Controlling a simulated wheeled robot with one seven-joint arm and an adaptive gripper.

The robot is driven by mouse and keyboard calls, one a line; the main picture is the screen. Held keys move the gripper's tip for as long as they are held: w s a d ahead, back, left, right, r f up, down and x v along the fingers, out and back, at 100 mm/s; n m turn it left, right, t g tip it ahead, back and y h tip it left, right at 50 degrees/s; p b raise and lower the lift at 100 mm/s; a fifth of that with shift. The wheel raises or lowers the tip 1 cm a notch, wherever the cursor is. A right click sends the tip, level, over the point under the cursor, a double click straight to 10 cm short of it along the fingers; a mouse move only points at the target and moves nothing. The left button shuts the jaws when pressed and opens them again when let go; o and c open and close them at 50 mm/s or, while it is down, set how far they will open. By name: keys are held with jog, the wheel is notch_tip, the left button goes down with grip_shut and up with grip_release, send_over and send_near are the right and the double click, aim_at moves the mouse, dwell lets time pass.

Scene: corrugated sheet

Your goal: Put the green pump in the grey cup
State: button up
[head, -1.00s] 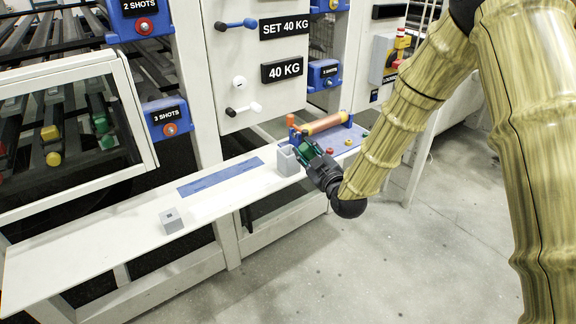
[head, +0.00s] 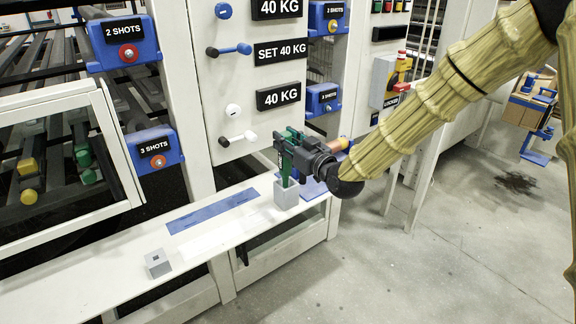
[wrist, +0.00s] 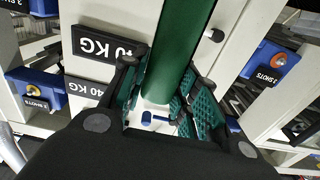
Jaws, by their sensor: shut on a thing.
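The green pump (wrist: 175,50) is a long green cylinder between the fingers of my gripper (wrist: 165,105) in the wrist view. In the head view my gripper (head: 287,150) is shut on it, and it stands nearly upright. The grey cup (head: 287,197) is a square, open-topped box on the white ledge, directly below my gripper. The pump's lower end (head: 286,178) is at the cup's mouth. I cannot tell whether it is inside or just above or behind the rim.
The white ledge (head: 100,272) carries a flat blue strip (head: 212,210) and a small grey block (head: 158,263). A panel with knobs and labels (head: 278,96) stands close behind.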

aim_at(290, 162)
jog(key=f, duration=0.1)
jog(key=w+f, duration=0.1)
jog(key=f, duration=0.1)
jog(key=shift+w+a+f, duration=0.1)
jog(key=shift+w+f, duration=0.05)
jog(key=shift+f, duration=0.1)
grip_shut()
jog(key=shift+s+f, duration=0.35)
jog(key=shift+f, duration=0.05)
jog(key=f, duration=0.2)
jog(key=shift+w+f, duration=0.2)
jog(key=shift+f, duration=0.15)
jog(key=shift+s+r, duration=0.1)
jog(key=shift+r, duration=0.05)
jog(key=o, duration=1.1)
grip_release()
jog(key=v, duration=1.2)
